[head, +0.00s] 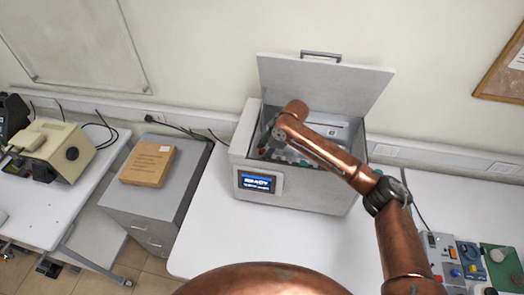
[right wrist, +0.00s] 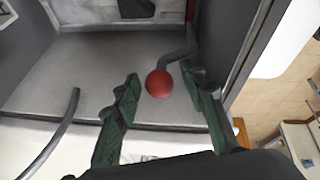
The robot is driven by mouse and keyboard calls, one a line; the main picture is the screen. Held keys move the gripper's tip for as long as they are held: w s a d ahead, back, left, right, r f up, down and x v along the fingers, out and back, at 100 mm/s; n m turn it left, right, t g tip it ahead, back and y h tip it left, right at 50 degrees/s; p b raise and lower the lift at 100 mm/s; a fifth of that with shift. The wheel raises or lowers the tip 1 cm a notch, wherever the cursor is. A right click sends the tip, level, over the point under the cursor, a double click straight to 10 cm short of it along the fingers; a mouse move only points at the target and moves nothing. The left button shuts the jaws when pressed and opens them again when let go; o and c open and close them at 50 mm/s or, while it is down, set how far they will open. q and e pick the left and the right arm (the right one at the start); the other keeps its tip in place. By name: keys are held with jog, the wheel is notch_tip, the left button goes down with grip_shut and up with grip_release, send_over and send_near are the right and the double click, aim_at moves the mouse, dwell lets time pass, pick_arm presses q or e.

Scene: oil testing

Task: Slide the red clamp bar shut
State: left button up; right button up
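The grey box machine (head: 305,190) stands on the white table with its lid (head: 325,85) raised. My right arm reaches into its open top, and my right gripper (head: 272,142) is inside at the left, mostly hidden by my arm. In the right wrist view the right gripper (right wrist: 161,78) is open, with green fingers apart. A red ball knob (right wrist: 159,84) on a dark bent rod (right wrist: 178,55) shows between the fingertips, with visible gaps on both sides. It looks like the clamp bar's handle; no red bar is clear. My left gripper is not in view.
The machine's front has a lit screen (head: 257,183). A brown box (head: 148,165) lies on a grey cabinet (head: 160,200) at left. Control devices (head: 470,262) stand at the table's right. The table front is clear. The machine's walls surround my right gripper.

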jog(key=shift+c, duration=0.6)
grip_shut()
